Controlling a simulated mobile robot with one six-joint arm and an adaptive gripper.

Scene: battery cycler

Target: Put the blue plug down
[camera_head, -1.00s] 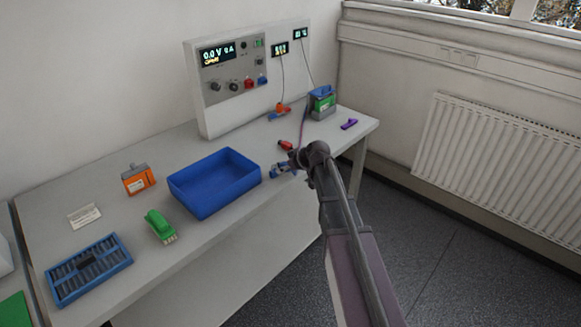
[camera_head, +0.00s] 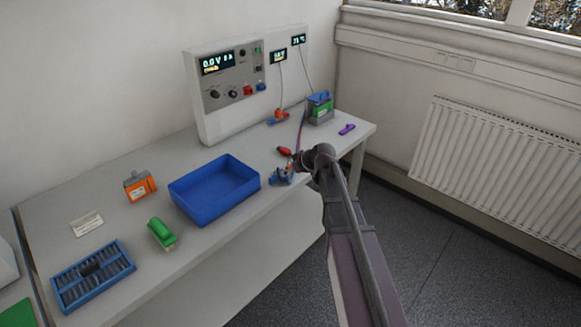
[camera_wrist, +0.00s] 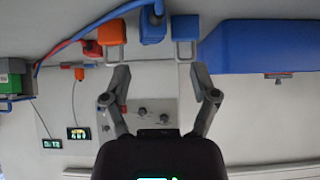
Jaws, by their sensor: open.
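The blue plug (camera_head: 276,178) is on the bench near the front edge, just right of the blue bin, partly hidden by my gripper in the head view. In the wrist view the blue plug (camera_wrist: 152,28) is at the top, beyond the fingertips, with a blue lead running off to the left. My gripper (camera_wrist: 160,72) is open, its two fingers spread with nothing between them. In the head view my gripper (camera_head: 291,169) is low at the bench front, right beside the plug. Whether the plug touches a finger is unclear.
The blue bin (camera_head: 247,186) stands left of my gripper. A red plug (camera_head: 284,151) lies behind it. Further back are the cycler panel (camera_head: 207,118), a green-grey battery (camera_head: 320,116) and a purple item (camera_head: 347,129). An orange battery and green object are at left.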

